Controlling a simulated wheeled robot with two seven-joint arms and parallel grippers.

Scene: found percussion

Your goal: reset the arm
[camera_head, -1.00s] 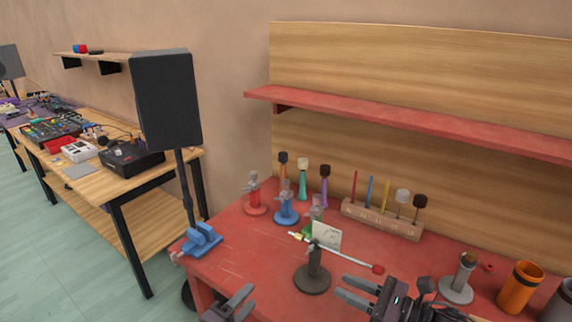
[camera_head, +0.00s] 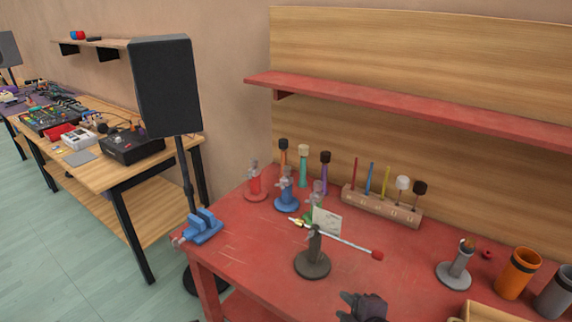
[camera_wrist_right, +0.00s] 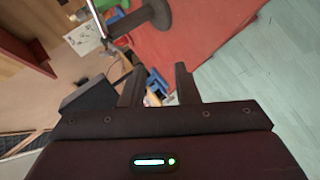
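My right gripper (camera_head: 362,306) shows at the bottom edge of the head view, only partly in frame, in front of the dark stand. In the right wrist view its two fingers (camera_wrist_right: 157,88) are apart with nothing held between them. My left gripper is not in view. A mallet with a red head (camera_head: 377,254) rests across the dark round-based stand (camera_head: 313,264) on the red workbench (camera_head: 240,254). The stand also shows in the wrist view (camera_wrist_right: 157,12), beyond the gripper.
Red (camera_head: 255,187), blue (camera_head: 287,195) and green stands are at the back left. A wooden mallet rack (camera_head: 382,207) is behind. A grey stand (camera_head: 456,274), orange cup (camera_head: 518,273) and grey cup (camera_head: 556,292) are at right. A blue vise (camera_head: 202,228) is on the left edge.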

